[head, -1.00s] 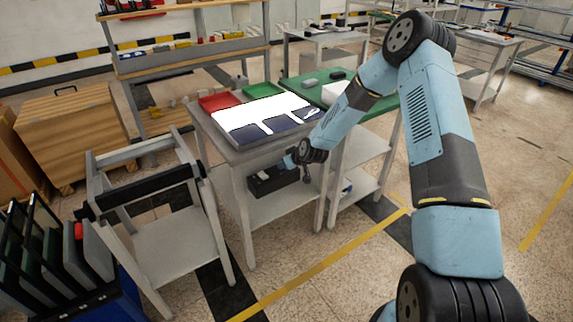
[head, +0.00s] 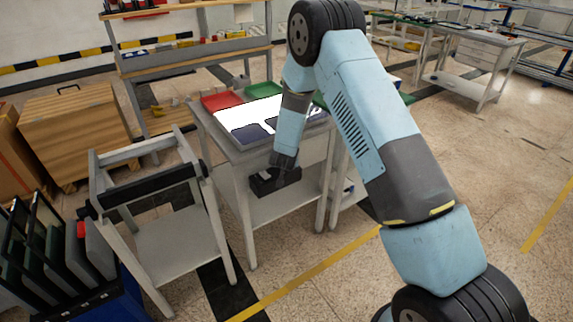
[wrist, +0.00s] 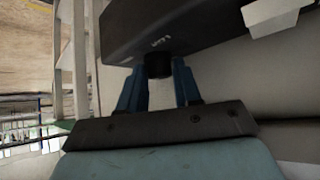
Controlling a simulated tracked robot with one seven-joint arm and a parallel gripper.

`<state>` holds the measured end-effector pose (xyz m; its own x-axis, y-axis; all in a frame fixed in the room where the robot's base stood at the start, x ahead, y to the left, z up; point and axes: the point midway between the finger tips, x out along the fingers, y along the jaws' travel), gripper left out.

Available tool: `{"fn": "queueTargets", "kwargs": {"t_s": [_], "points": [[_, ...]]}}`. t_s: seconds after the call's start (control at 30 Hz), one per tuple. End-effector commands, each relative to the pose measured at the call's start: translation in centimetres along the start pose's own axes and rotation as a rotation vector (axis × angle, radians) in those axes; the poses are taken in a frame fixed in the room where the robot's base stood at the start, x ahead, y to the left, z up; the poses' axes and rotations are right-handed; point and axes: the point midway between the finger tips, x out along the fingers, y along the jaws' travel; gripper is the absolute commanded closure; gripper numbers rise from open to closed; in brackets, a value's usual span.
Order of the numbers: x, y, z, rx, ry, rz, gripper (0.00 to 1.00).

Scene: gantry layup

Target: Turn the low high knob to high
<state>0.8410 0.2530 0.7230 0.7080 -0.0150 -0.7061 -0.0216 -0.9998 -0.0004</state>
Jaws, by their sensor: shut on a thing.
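A dark box (head: 278,183) sits on the lower part of the grey bench under its top. In the wrist view the same box (wrist: 185,28) fills the upper middle and carries small white markings that I cannot read. A short round black knob (wrist: 158,66) sticks out of the box face. My gripper (wrist: 159,78) has its two blue fingers on either side of the knob, shut on it. In the head view my gripper (head: 277,168) is at the box's front, and the knob is hidden there. Which way the knob is set cannot be told.
The bench top (head: 228,146) above bears a red tray (head: 221,102), a green tray (head: 263,90) and a bright white panel. A grey frame cart (head: 180,235) stands close on the left. Open floor lies to the right, crossed by a yellow line.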

Motion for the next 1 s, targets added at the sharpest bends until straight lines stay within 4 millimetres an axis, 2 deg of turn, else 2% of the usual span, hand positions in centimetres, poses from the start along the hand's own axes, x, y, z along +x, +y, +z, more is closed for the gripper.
{"fn": "queueTargets", "kwargs": {"t_s": [0.4,1.0], "points": [[0.03,-0.36,-0.23,0.110,0.004,0.108,0.97],[0.05,-0.28,-0.11,0.131,0.001,0.130,0.97]]}}
